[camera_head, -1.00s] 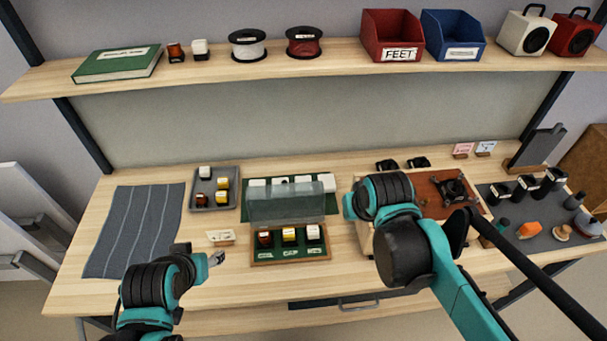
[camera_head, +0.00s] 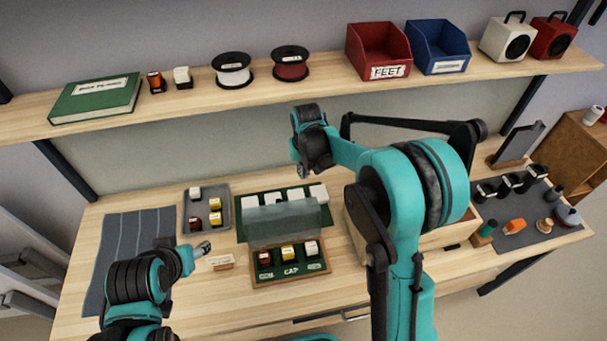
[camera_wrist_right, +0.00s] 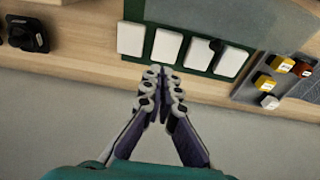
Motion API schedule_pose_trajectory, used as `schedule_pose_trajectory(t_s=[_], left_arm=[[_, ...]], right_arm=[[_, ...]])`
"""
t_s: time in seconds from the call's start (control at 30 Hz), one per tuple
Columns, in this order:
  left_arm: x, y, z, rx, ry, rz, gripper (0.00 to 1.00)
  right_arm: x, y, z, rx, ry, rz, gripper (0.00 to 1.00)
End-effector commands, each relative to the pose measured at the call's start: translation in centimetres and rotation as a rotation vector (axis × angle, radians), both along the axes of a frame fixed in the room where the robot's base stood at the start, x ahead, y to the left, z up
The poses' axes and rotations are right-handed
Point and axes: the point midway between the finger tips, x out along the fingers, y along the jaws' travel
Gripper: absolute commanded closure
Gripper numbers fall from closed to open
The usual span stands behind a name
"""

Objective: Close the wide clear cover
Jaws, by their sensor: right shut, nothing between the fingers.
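The wide clear cover (camera_head: 285,222) stands raised at the back of a wooden tray (camera_head: 290,281) with a green inside. Three small blocks, red, yellow and white, sit in the tray's front. The cover also shows at the top of the right wrist view (camera_wrist_right: 235,18). My right gripper (camera_head: 303,170) is shut and empty, above and behind the cover, apart from it; in the right wrist view its fingertips (camera_wrist_right: 163,78) meet. My left gripper (camera_head: 205,248) hangs left of the tray, over the table, away from the cover; its jaws are too small to judge.
A green mat with several white blocks (camera_wrist_right: 168,47) lies behind the cover. A grey tray (camera_head: 182,222) with small blocks stands to its left. A shelf (camera_head: 210,98) with bins and spools runs above. My right arm hides much of the table's right side.

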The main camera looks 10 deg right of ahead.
Motion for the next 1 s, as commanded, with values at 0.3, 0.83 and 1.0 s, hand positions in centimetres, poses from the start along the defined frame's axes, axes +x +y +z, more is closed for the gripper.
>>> schedule_pose_trajectory(t_s=[0.3,0.83,1.0], left_arm=[[0.0,0.0,-1.9,0.000,0.000,0.000,0.44],[0.0,0.0,-2.3,0.000,0.000,0.000,0.44],[0.0,0.0,-2.3,0.000,0.000,0.000,0.44]], right_arm=[[1.1,0.0,-7.0,0.000,-0.001,0.000,1.00],[-2.7,0.0,-6.8,0.001,-0.002,0.000,1.00],[-2.7,0.0,-6.8,0.001,-0.002,0.000,1.00]])
